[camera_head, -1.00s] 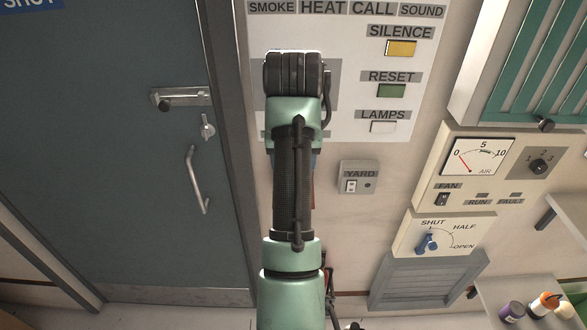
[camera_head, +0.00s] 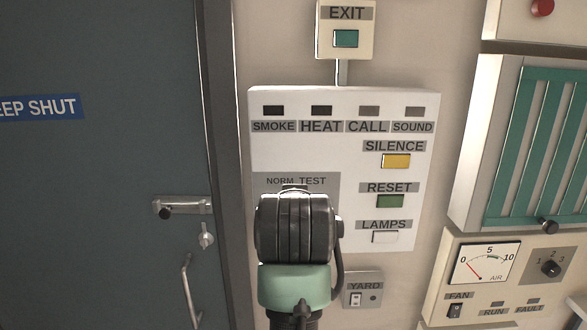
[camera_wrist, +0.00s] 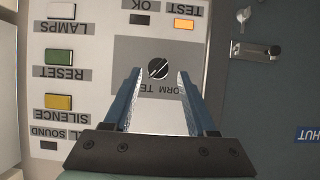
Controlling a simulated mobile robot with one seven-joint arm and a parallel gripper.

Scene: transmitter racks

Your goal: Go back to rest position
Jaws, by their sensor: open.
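My gripper (camera_wrist: 159,75) is open in the wrist view, its two blue fingers apart with nothing held between them. A round dark knob (camera_wrist: 158,68) on a grey NORM/TEST plate (camera_wrist: 126,52) shows between the fingertips; the gap in depth is hard to judge. The wrist view is upside down. In the head view my arm's black wrist (camera_head: 294,228) and green link stand in front of the white alarm panel (camera_head: 345,150). They hide my fingers and the knob there.
The panel has a yellow SILENCE button (camera_head: 396,161), a green RESET button (camera_head: 390,201) and a white LAMPS button (camera_head: 385,237). An orange TEST lamp (camera_wrist: 183,23) is lit. A YARD switch box (camera_head: 362,289) sits below. A dark door (camera_head: 100,180) stands left, a vent cabinet (camera_head: 535,145) right.

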